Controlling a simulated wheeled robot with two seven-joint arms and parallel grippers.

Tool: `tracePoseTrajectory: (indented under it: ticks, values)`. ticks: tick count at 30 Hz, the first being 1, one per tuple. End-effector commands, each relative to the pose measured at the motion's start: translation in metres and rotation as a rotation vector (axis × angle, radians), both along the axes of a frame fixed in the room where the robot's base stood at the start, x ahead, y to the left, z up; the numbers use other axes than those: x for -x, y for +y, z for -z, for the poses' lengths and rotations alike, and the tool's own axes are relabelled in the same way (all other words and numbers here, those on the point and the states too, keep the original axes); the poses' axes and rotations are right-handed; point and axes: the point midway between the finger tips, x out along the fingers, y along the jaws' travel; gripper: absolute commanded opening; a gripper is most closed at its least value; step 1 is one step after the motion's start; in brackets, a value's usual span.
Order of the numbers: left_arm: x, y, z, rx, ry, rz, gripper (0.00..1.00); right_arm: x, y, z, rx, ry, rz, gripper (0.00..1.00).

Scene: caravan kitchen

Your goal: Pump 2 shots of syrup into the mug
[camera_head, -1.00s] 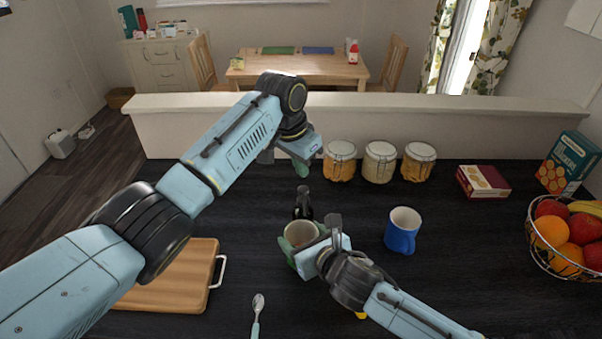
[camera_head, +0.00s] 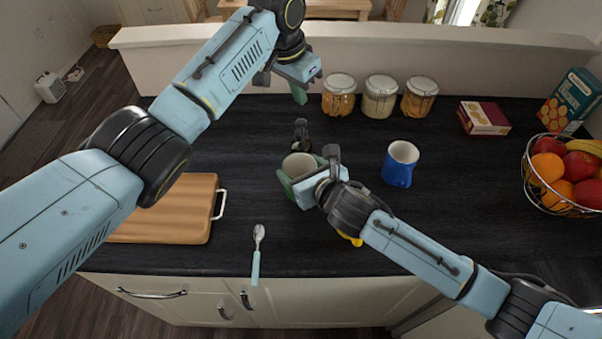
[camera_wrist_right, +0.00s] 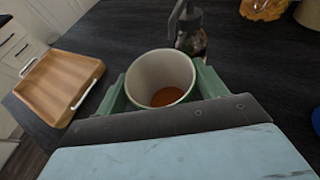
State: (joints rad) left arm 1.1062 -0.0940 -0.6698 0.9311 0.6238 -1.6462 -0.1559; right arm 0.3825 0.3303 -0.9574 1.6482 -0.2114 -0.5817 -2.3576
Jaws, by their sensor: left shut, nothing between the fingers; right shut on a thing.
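In the right wrist view the mug (camera_wrist_right: 160,70) has brown-orange liquid at the bottom. A dark pump bottle (camera_head: 301,132) stands just behind the mug and also shows in the right wrist view (camera_wrist_right: 190,35), its spout pointing towards the mug's far rim. I cannot tell whether the spout is over the mug's opening.
A blue mug (camera_head: 399,167) stands right of the held mug. Several filled jars (camera_head: 379,98) line the back. A cutting board (camera_head: 175,210) and spoon (camera_head: 257,250) lie at the front left. A red box (camera_head: 484,117) and fruit basket (camera_head: 556,200) are at the right.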

Motion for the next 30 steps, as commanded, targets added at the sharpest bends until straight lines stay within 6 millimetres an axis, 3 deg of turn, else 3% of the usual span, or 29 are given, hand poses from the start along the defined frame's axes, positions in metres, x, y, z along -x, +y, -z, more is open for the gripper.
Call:
tracePoseTrajectory:
  ticks: [8, 30]
  values:
    - [0.000, 0.000, -0.002, 0.000, 0.000, 0.000, 0.00, 0.002, 0.001, -0.001, -0.001, -0.002, -0.001, 0.39]
    - [0.000, 0.000, -0.028, 0.000, 0.000, 0.000, 0.00, 0.061, 0.003, -0.002, -0.001, -0.001, -0.001, 0.39]
